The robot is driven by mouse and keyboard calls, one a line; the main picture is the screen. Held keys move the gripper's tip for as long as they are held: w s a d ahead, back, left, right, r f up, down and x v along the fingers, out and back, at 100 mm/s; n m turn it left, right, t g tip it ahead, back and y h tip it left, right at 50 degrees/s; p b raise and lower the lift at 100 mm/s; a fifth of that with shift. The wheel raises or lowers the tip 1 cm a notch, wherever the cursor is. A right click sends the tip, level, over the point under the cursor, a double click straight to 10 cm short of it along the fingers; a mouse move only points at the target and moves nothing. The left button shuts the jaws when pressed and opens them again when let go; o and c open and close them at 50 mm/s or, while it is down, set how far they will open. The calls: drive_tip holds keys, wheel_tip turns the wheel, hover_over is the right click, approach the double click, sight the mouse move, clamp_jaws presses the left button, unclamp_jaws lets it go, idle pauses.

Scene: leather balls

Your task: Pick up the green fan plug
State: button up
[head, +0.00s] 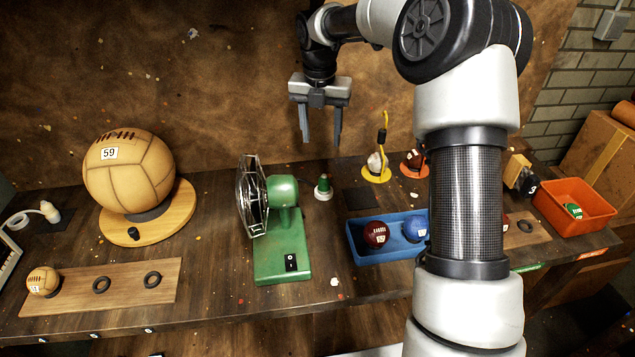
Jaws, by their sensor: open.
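The green fan (284,232) stands on the wooden workbench, with its round metal cage facing left and a black switch on its base. A small green plug (323,188) with a pale round base sits upright on the bench just right of the fan, towards the back. My gripper (321,140) points down above and behind the plug, its two fingers apart and empty. Clear space shows between the fingertips and the plug.
A blue tray (352,245) with red and blue balls lies to the right of the fan. A large leather ball (128,180) sits on a round wooden stand (180,215) at left. Yellow (376,177) and orange stands are right of the plug. An orange bin (590,217) is far right.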

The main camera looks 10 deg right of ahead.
hover_over(324, 178)
drive_tip(key=s, duration=0.1)
drive_tip(key=f, duration=0.7)
drive_tip(key=f+b, duration=0.1)
drive_tip(key=f, duration=0.3)
drive_tip(key=shift+a, duration=0.3)
drive_tip(key=shift+w+d+f, duration=0.1)
drive_tip(key=shift+w+f, duration=0.1)
drive_tip(key=shift+f, duration=0.8)
drive_tip(key=shift+w+d+f, duration=0.1)
drive_tip(key=shift+w+f, duration=0.1)
drive_tip(key=shift+f, duration=0.75)
drive_tip(key=shift+w+d+f, duration=0.1)
drive_tip(key=shift+w+f, duration=0.1)
drive_tip(key=shift+f, duration=0.8)
drive_tip(key=c, duration=1.1)
